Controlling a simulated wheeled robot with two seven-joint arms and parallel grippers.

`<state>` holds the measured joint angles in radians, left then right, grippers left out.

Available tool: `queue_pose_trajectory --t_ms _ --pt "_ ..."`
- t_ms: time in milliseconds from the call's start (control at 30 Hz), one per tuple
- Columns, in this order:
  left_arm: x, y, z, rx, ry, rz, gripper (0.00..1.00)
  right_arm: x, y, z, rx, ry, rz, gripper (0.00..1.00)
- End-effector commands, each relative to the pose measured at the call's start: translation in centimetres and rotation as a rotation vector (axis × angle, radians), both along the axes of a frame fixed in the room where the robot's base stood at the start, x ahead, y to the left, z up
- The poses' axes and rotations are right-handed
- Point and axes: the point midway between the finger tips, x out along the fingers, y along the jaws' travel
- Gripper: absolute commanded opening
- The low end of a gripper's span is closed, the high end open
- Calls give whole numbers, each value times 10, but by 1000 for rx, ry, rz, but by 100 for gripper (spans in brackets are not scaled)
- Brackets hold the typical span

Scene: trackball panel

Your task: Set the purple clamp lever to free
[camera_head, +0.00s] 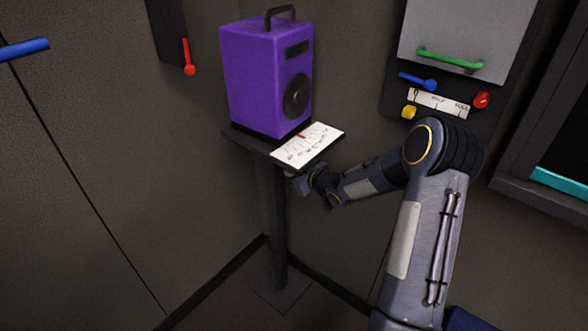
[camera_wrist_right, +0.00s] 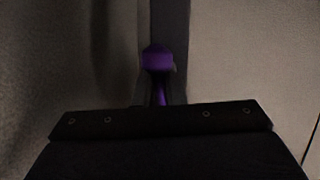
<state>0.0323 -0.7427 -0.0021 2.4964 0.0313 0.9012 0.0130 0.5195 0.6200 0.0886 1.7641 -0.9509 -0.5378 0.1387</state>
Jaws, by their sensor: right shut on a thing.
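The purple clamp lever (camera_wrist_right: 158,60) shows in the right wrist view, with a rounded purple knob and a thin purple stem, in front of a dark upright post. My right gripper (camera_wrist_right: 160,95) is shut on the lever, around its stem. In the head view my right gripper (camera_head: 298,184) is at the stand's post, just below the shelf, and the lever is hidden there. The stand (camera_head: 279,220) is a dark post with a small shelf on top. My left gripper is not in view.
A purple speaker box (camera_head: 262,80) and a white dial card (camera_head: 307,145) sit on the shelf just above my right gripper. A wall panel at the right has a green handle (camera_head: 450,59) and red (camera_head: 481,99), blue (camera_head: 418,81) and yellow (camera_head: 408,112) controls. A red lever (camera_head: 188,58) is on the left wall.

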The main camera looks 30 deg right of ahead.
Motion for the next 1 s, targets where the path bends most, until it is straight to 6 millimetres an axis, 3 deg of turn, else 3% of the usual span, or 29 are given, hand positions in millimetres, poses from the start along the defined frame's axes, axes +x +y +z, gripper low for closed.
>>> queue_pose_trajectory --t_ms 267,300,467,767,1000 --pt "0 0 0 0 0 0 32 0 1 -1 3 2 1 0" --pt "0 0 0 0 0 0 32 0 1 -1 3 2 1 13" --pt "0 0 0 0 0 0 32 0 1 -1 2 2 1 31" --pt "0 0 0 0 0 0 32 -3 0 1 1 1 0 31" --pt "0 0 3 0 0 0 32 -35 -8 15 0 1 -3 31"
